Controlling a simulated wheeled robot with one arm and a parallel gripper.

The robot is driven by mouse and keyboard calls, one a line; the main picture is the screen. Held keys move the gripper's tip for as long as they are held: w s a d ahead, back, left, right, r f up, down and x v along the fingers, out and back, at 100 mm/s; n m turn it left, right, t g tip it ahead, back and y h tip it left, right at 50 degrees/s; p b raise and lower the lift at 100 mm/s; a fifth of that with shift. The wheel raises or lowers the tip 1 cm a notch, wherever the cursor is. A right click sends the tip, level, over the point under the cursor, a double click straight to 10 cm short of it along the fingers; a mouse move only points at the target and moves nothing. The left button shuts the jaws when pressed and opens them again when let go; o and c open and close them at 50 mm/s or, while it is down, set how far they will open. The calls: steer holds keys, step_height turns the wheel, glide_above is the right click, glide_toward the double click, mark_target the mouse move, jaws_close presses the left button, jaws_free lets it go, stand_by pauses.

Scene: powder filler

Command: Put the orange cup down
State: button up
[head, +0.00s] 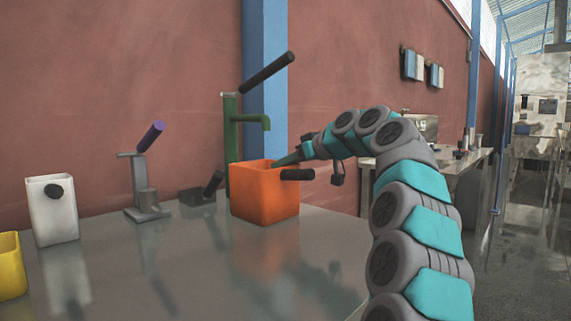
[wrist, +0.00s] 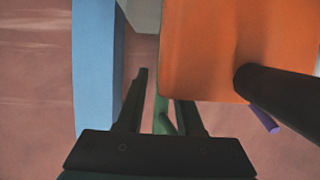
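The orange cup (head: 264,196) is a square-sided container with a black handle (head: 297,174) on its right side. It appears to stand upright on the grey table, in front of the green post. My gripper (head: 287,160) is at the cup's rim, just above the handle. In the wrist view the orange wall of the cup (wrist: 215,50) fills the upper right, and its black handle juts toward the camera. The fingers of my gripper (wrist: 160,90) are apart, with a gap between them, and not around the handle. The right fingertip is hidden behind the cup.
The grey table (head: 200,270) is clear at its front. A white cup (head: 53,215) and a yellow cup (head: 10,265) stand at the left. A grey stand with a purple lever (head: 151,137) and a green post with a black lever (head: 267,74) stand behind.

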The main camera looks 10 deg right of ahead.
steer(key=shift+r, duration=0.15)
steer(key=v, duration=1.2)
steer(key=shift+b, duration=0.45)
